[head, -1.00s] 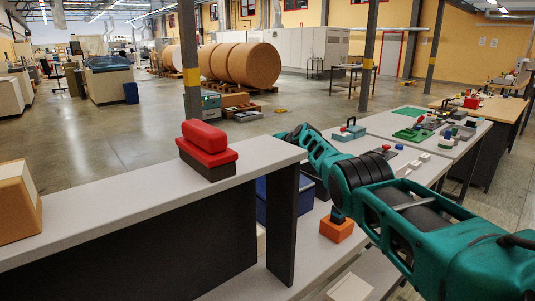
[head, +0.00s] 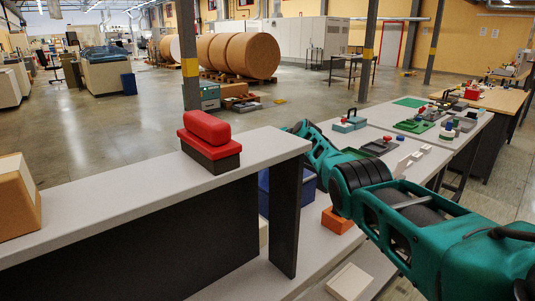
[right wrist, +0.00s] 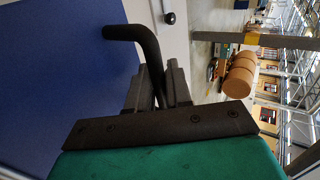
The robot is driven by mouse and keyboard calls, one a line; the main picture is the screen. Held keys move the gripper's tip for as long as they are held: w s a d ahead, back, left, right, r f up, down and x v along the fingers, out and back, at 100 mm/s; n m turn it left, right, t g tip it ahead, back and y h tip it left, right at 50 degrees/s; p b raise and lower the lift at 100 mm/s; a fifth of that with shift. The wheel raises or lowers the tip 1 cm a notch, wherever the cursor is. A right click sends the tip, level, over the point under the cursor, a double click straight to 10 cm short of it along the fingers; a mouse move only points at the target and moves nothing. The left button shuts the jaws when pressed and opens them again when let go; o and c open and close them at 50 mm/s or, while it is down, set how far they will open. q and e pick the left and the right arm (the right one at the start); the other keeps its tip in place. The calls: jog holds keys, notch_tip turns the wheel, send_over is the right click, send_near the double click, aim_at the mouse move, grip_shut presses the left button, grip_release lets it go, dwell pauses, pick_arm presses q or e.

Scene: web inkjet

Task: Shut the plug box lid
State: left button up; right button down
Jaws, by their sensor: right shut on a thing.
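In the right wrist view my right gripper (right wrist: 160,82) is shut on a dark bent handle (right wrist: 148,45). The handle reaches from a large flat blue panel (right wrist: 65,80) that fills the left of that view. I cannot tell for sure that this panel is the plug box lid. In the head view my right arm comes in from the lower right and its far end passes behind the end of the grey shelf, so its gripper is hidden there. A blue box (head: 264,192) shows under the shelf, partly behind the dark post. My left gripper is not in view.
A red-topped dark box (head: 210,150) stands on the grey shelf (head: 110,210). A tan box (head: 15,205) is at the left. An orange block (head: 337,221) and a white block (head: 350,281) lie lower down. Tables with small parts stand at the right.

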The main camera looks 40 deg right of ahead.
jog(key=c, duration=1.4)
grip_release()
jog(key=shift+s+f, duration=0.15)
jog(key=shift+f, duration=0.15)
jog(key=shift+o, duration=0.9)
jog(key=shift+r, duration=0.15)
jog(key=shift+r, duration=0.15)
jog(key=shift+s+d+r+p, duration=0.2)
jog(key=shift+s+r+p, duration=0.1)
jog(key=shift+p, duration=0.2)
jog(key=shift+p+v, duration=0.65)
jog(key=shift+v, duration=0.6)
jog(key=v, duration=0.9)
jog(key=shift+s+p, duration=0.25)
jog(key=shift+p, duration=0.05)
jog(key=shift+a, duration=0.1)
jog(key=shift+f, duration=0.1)
